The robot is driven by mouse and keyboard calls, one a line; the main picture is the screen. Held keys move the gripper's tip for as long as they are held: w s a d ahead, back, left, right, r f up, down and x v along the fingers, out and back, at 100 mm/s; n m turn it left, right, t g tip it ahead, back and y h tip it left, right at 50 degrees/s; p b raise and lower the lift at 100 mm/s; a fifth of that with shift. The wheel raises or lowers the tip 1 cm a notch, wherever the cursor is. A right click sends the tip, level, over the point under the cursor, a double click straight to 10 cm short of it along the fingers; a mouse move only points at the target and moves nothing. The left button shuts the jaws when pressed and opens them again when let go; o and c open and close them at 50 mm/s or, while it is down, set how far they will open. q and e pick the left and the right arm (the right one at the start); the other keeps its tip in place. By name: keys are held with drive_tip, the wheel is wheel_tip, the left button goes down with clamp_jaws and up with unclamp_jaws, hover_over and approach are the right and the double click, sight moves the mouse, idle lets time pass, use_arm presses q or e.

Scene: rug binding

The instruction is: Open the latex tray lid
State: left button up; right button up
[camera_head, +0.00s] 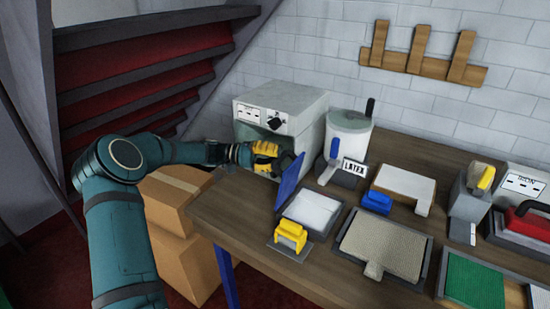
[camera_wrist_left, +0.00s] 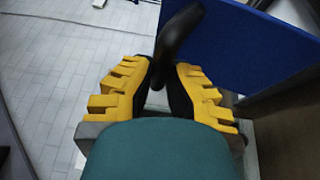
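The latex tray lid is a blue panel (camera_head: 289,183) standing steeply tilted at the left edge of the tray (camera_head: 313,211), whose contents look white. In the left wrist view the blue lid (camera_wrist_left: 245,45) fills the upper right. My left gripper (camera_head: 268,156), with yellow fingers, is at the upper left side of the lid. In the left wrist view my left gripper (camera_wrist_left: 160,75) has a dark curved handle (camera_wrist_left: 178,38) between its fingertips, beside the lid; the fingers appear closed on it. The exact contact is partly hidden by the dark pads. My right gripper is not in view.
A grey machine (camera_head: 282,110) stands close behind my left gripper. A pot (camera_head: 347,137) with a LATEX sign (camera_head: 354,167) is behind the tray. A yellow tool (camera_head: 291,236) is in front, a blue block (camera_head: 377,202) to the right. Cardboard boxes (camera_head: 180,255) stand left of the table.

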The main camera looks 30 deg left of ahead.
use_arm(q)
drive_tip(key=o, duration=0.5)
drive_tip(key=shift+w, duration=0.1)
drive_tip(key=v, duration=1.2)
